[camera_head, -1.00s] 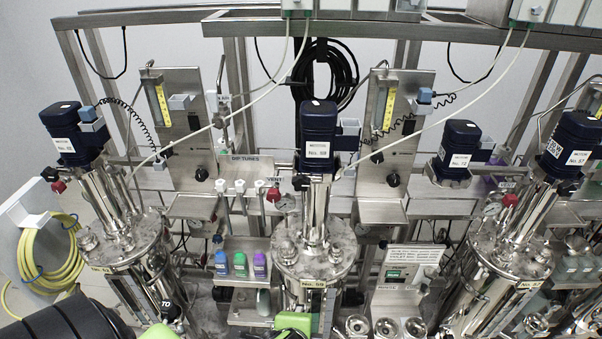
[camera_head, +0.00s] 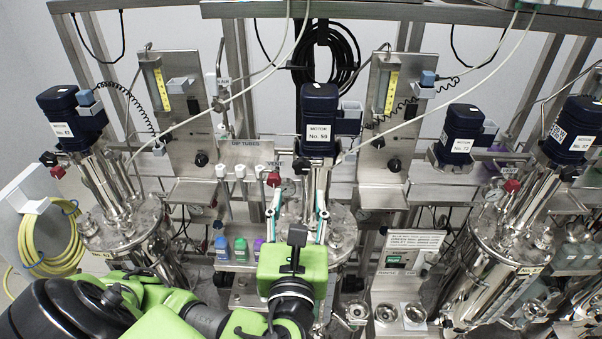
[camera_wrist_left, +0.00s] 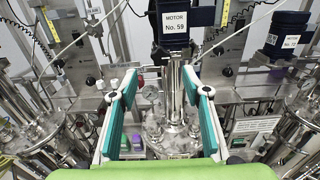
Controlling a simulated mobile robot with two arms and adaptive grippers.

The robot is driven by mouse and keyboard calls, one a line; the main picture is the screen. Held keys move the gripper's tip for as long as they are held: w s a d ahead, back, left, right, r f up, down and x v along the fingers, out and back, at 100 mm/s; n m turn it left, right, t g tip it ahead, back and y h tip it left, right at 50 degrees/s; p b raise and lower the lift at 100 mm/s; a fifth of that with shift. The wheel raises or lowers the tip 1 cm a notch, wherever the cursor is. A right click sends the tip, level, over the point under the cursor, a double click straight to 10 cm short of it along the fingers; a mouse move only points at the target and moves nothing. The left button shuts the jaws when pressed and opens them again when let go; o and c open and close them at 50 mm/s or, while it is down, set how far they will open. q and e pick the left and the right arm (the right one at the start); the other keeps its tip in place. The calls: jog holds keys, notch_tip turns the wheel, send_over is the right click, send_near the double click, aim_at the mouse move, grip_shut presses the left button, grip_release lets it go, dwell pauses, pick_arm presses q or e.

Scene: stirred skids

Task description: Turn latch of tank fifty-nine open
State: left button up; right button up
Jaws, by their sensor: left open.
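Tank fifty-nine stands in the middle of the head view, with its dark blue motor (camera_head: 319,120) labelled No. 59 and its steel lid (camera_head: 342,232) partly hidden behind my gripper. The motor (camera_wrist_left: 183,22) and lid (camera_wrist_left: 170,138) also show in the left wrist view. I cannot pick out the latch for sure; small fittings crowd the lid. My left gripper (camera_head: 298,190) is open and empty in front of the tank. In the left wrist view its two teal-padded fingers (camera_wrist_left: 167,86) frame the steel column and lid from either side. My right gripper is out of view.
Tank 57 (camera_head: 500,235) stands to the right and another tank (camera_head: 120,225) to the left. Small coloured bottles (camera_head: 240,249) sit on a shelf left of my gripper. A red-handled vent valve (camera_head: 273,179) is close by. A coiled yellow hose (camera_head: 45,240) hangs at the left.

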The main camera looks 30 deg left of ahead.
aim_at(301, 168)
pick_arm(q)
jog(key=x, duration=0.9)
jog(key=shift+w+p, duration=0.2)
jog(key=shift+p, duration=0.2)
jog(key=shift+w+a+f, duration=0.1)
jog(key=shift+w+a, duration=0.15)
jog(key=shift+w, duration=0.15)
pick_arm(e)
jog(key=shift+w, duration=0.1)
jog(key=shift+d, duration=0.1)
pick_arm(q)
jog(key=c, duration=1.1)
